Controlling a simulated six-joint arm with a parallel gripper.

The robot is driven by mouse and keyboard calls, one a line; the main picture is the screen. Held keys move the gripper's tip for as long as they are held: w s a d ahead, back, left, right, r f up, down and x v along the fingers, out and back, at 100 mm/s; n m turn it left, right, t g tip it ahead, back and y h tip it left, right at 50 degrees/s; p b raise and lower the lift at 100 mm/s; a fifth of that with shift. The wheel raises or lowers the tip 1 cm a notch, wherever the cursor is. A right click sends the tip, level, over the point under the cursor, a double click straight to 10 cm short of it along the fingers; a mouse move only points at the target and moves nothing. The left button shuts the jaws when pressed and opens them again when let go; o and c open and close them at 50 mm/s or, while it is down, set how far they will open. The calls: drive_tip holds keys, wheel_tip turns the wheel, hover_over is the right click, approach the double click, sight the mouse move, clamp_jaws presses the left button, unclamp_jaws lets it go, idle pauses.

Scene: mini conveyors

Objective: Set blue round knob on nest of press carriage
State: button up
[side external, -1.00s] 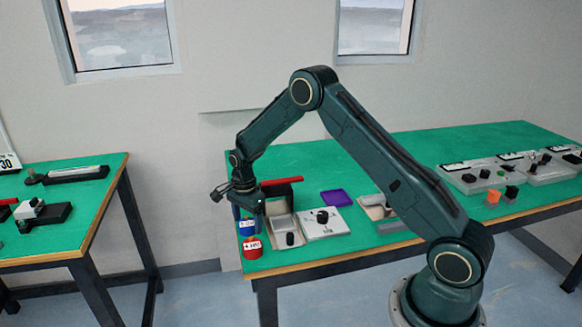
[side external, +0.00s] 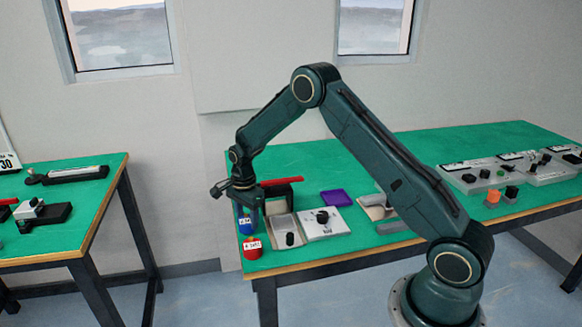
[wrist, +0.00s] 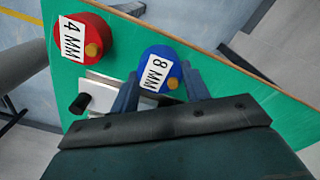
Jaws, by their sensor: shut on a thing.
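The blue round knob (wrist: 160,70) carries a white "8 MM" label and a small brass-coloured spot. In the wrist view it sits between the two fingers of my gripper (wrist: 160,90), which is shut on it. In the side view the blue knob (side external: 246,227) shows under my gripper (side external: 247,208), low at the table's left end; I cannot tell whether it touches the table. A grey unit with a black knob (side external: 289,239), right of the gripper, may be the press carriage; its nest is not clearly visible. It shows partly in the wrist view (wrist: 100,93).
A red round knob (side external: 252,248) labelled "4 MM" stands close in front of the blue one. A dark frame with a red bar (side external: 282,181) stands behind. A white plate with a black knob (side external: 324,222) and a purple tray (side external: 335,198) lie to the right.

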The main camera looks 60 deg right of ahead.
sight(247, 219)
wheel_tip(247, 219, up, 19)
idle(0.5)
idle(0.5)
drive_tip(key=s+d+r, duration=0.1)
drive_tip(key=s+d, duration=0.6)
drive_tip(key=s, duration=0.1)
wheel_tip(247, 219, down, 15)
drive_tip(key=shift+a+f, duration=0.1)
drive_tip(key=shift+f, duration=0.1)
idle(0.5)
drive_tip(key=shift+f, duration=0.1)
drive_tip(key=shift+f, duration=2)
drive_tip(key=shift+f, duration=0.1)
drive_tip(key=o, duration=1.1)
